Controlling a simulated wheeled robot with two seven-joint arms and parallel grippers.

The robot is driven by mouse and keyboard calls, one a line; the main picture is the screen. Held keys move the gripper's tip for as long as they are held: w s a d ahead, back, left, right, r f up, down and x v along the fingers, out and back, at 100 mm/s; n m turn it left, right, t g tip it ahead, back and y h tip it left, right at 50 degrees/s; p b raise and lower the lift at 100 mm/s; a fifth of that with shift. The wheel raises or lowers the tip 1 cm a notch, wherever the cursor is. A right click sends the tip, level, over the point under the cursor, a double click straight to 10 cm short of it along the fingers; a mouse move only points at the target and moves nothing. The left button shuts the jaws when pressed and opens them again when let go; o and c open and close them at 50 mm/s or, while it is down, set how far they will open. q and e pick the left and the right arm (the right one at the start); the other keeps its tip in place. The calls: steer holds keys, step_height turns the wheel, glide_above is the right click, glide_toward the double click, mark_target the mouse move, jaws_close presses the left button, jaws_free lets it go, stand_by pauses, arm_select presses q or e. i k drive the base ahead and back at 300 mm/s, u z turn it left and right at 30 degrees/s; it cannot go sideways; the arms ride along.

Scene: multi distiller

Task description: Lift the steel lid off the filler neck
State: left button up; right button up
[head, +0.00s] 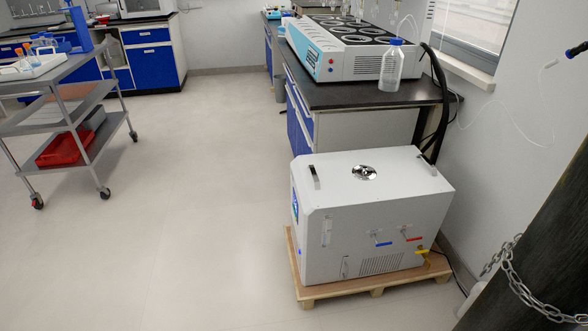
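The steel lid (364,172) is a small shiny round disc on the top of a white box-shaped unit (340,215). It appears to lie flat there, and the filler neck under it is hidden. The unit stands on a low wooden pallet (350,296) on the floor, right of centre. Neither of my grippers is in the head view.
Handles (314,177) stand on the unit's top. Behind it, a dark bench (345,98) carries a multi-position distiller (345,50) and a blue-capped bottle (391,68). A chain (522,290) hangs at lower right. A cart (85,110) stands left; the middle floor is clear.

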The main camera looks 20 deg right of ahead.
mark_target(365, 172)
steer(key=u, duration=0.35)
steer(key=i, duration=2.85)
steer(key=z, duration=1.85)
